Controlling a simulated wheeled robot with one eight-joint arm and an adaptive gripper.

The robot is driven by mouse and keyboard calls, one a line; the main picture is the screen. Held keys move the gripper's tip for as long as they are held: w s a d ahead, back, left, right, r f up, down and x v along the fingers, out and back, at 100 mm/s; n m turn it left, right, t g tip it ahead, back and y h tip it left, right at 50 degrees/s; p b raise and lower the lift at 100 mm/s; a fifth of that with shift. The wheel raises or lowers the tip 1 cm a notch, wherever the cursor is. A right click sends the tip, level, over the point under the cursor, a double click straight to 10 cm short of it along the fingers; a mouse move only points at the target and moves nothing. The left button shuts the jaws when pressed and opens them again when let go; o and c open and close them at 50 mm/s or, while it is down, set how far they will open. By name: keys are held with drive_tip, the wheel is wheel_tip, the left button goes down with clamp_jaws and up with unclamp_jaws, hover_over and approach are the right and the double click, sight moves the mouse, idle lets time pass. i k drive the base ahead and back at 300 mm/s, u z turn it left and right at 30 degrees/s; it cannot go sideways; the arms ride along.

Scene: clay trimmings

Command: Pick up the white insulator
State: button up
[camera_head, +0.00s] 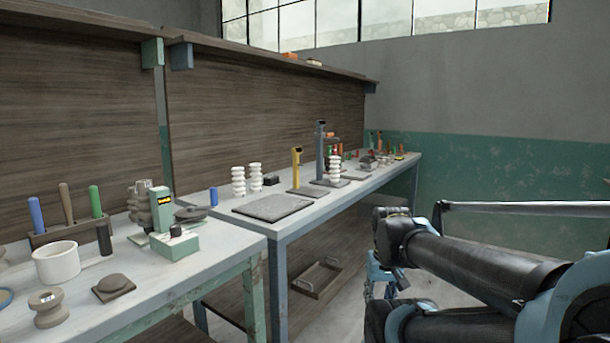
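Two white ribbed insulators stand upright side by side on the second workbench, a left one (238,181) and a right one (255,177). They are behind a dark grey slab. A third white ribbed piece (335,169) stands farther right, by a blue upright stand. My arm reaches in from the right side of the picture. What appears to be my gripper (378,284) hangs below the arm's far end, in front of the bench and well apart from the insulators. It is small and partly hidden by the arm, so its fingers cannot be made out.
The dark slab (272,207) lies near the second bench's front edge. A yellow stand (297,168) and a blue stand (320,150) rise to the insulators' right. The near bench holds a green device (163,212) and a white cup (57,263). A wooden tray (318,279) sits below.

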sight(334, 161)
drive_tip(key=u, duration=0.1)
drive_tip(key=i, duration=1)
drive_tip(key=z, duration=0.05)
